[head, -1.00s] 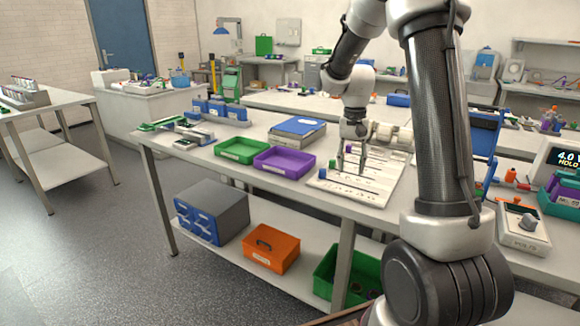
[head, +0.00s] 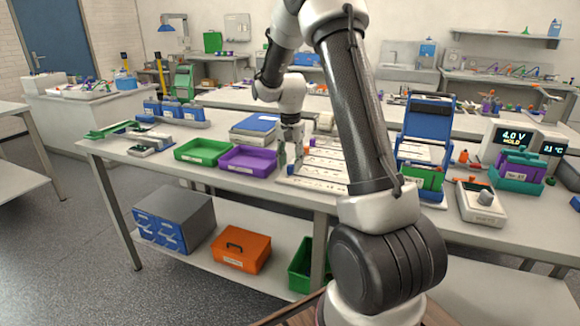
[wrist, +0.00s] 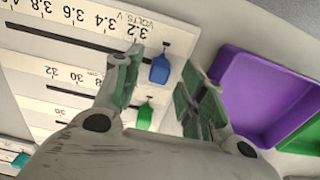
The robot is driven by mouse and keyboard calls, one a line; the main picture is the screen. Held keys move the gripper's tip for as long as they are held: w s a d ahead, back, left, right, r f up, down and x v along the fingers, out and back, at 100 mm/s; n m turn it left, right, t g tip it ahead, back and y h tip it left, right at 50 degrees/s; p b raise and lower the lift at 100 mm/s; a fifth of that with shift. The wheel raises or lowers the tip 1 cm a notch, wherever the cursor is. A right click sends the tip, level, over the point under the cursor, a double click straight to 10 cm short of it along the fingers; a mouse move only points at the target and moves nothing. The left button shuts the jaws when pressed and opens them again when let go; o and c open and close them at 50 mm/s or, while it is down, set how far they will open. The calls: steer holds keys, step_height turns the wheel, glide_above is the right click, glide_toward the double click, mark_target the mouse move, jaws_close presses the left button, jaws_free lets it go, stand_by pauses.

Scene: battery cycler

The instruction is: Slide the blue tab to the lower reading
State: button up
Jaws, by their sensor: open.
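A white scale board (head: 320,181) lies on the bench with several slotted scales. In the wrist view the board (wrist: 75,57) shows a volts scale, upside down, with 3.2 at its right end and 3.8 farther left. The blue tab (wrist: 160,70) sits at the 3.2 end of that slot. A green tab (wrist: 144,116) sits on the adjacent scale. My gripper (wrist: 163,60) is open, with one finger left of the blue tab and one right of it; contact cannot be told. In the head view my gripper (head: 290,160) is over the board's left end.
A purple tray (head: 248,160) and a green tray (head: 202,151) stand left of the board. A blue-topped box (head: 254,124) is behind them. A cycler display (head: 515,138) reads 4.0 V HOLD. A blue rack (head: 428,119) stands right of the board.

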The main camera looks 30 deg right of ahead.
mark_target(301, 176)
steer(key=shift+f, duration=0.8)
jaws_close()
steer(key=shift+s+d, duration=1.15)
steer(key=shift+s, duration=0.3)
jaws_free()
